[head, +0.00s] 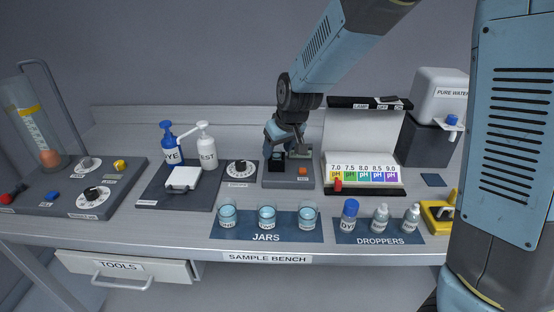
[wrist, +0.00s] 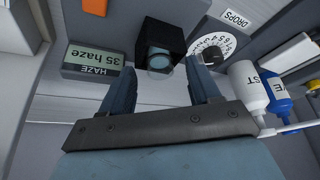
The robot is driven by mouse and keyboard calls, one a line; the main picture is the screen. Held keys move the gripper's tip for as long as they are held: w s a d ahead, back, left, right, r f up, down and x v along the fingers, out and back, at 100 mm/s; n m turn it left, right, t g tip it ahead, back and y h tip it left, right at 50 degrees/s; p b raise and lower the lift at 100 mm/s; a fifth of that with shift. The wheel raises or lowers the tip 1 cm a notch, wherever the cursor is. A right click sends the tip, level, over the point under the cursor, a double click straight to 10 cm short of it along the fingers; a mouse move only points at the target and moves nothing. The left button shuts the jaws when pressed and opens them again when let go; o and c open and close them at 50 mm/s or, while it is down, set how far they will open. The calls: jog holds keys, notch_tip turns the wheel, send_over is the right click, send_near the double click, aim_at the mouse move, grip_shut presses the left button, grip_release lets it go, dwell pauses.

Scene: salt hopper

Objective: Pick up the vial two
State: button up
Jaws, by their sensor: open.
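A small round clear glass vial (wrist: 160,61) sits in the square black holder (wrist: 158,42) of the haze meter. No label on it can be read, so I cannot tell whether it is vial two. My gripper (wrist: 160,78) is open, with one blue finger on each side of the vial and nothing visibly held. Whether the fingers touch the vial cannot be told. In the head view my gripper (head: 286,148) is low over the haze meter (head: 290,180), near its black holder (head: 276,165); the vial cannot be made out there.
The meter's display (wrist: 92,60) reads 35 haze. The drops dial (head: 239,170) and pump bottles (head: 207,150) stand left. Jars (head: 267,217) stand in front, dropper bottles (head: 380,217) front right. The pH stand (head: 363,175) is close on the right.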

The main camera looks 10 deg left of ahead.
jog(key=shift+c, duration=0.2)
grip_shut()
dwell(0.3)
